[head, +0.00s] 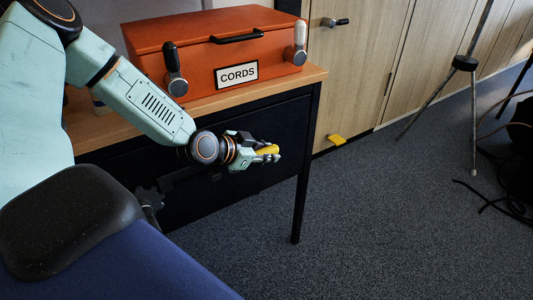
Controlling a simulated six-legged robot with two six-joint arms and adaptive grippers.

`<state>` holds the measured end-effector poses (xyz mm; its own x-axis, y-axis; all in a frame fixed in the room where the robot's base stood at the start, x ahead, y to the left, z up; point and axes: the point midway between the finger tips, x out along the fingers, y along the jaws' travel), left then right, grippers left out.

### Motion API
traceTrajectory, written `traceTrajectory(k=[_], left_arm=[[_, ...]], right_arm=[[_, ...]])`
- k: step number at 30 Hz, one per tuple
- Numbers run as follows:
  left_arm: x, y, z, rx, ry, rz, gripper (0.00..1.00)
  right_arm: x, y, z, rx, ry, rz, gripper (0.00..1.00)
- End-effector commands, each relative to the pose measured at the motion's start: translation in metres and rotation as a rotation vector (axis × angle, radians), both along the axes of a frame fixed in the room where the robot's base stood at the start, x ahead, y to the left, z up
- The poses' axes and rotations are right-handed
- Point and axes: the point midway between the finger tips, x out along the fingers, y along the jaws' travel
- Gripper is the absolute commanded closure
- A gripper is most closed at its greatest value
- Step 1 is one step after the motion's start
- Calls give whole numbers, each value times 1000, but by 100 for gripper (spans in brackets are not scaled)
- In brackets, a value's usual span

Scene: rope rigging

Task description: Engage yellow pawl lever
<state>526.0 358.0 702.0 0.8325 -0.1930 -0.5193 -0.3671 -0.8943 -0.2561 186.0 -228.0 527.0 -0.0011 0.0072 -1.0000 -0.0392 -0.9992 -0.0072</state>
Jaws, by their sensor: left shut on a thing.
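My left gripper (270,154) reaches in from the left, in front of the desk's dark front panel. Its fingers are shut around a small yellow piece (266,150), which looks like the yellow pawl lever. Only part of the lever shows between the fingers. What the lever is fixed to is hidden behind my gripper and wrist. My right gripper is not in the head view.
An orange box (200,62) labelled CORDS, with a black and a white lever on its front, stands on the wooden desk (310,76). A yellow wedge (337,140) lies by the cabinet doors. A tripod (465,64) and dark cables (500,205) are at right. Grey carpet is clear between.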

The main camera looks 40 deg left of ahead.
Motion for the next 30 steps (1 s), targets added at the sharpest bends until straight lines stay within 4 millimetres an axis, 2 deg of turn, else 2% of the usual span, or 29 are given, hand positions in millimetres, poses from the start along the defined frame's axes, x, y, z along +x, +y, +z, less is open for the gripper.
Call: traceTrajectory(k=[9,10,17,30], left_arm=[[1,1,2,0,-6,2,100],[1,1,2,1,-6,1,71],[1,0,2,1,-5,1,51],[1,0,-2,17,29,-1,50]], right_arm=[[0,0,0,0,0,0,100],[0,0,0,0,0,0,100],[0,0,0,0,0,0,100],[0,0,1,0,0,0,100]])
